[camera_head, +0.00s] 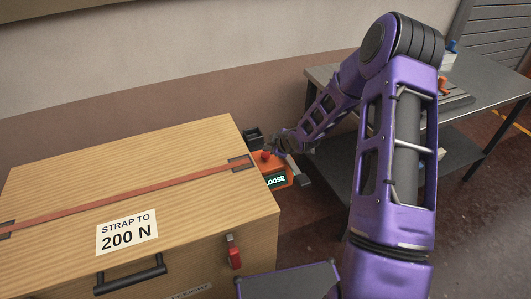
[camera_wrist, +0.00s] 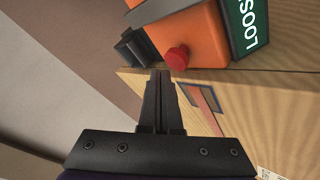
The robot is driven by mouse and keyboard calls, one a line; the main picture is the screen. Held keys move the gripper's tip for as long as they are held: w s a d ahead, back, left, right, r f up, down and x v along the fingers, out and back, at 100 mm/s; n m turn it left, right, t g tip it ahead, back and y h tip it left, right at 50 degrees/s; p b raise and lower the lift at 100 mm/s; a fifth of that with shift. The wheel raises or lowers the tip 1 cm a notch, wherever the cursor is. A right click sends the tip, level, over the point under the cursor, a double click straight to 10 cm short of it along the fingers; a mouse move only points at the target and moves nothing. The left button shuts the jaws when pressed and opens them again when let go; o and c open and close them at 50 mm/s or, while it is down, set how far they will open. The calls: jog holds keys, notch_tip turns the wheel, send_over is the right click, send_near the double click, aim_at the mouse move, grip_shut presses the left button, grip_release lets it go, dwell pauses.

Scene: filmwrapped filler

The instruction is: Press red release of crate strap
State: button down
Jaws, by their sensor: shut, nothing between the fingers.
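The wooden crate (camera_head: 60,190) has an orange strap (camera_head: 130,192) across its lid, which also shows in the wrist view (camera_wrist: 207,104). An orange tensioner (camera_head: 279,180) sits at the crate's right end, with a green display reading "LOOSE". It fills the top of the wrist view (camera_wrist: 203,38). Its round red release button (camera_wrist: 178,57) sticks out there. In the head view, a small red part (camera_head: 265,155) shows on top of the tensioner. My gripper (camera_wrist: 160,73) is shut and empty. Its tips appear just beside the button; I cannot tell whether they touch.
A red latch (camera_head: 234,252) and a black handle (camera_head: 130,275) are on the crate's front. A label (camera_head: 127,231) reads "STRAP TO 200 N". A grey metal table (camera_head: 480,85) stands behind my arm at right. The wall (camera_head: 130,110) is behind the crate.

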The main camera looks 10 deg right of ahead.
aim_at(268, 156)
jog(key=shift+r+p, duration=1.8)
jog(key=shift+r, duration=0.7)
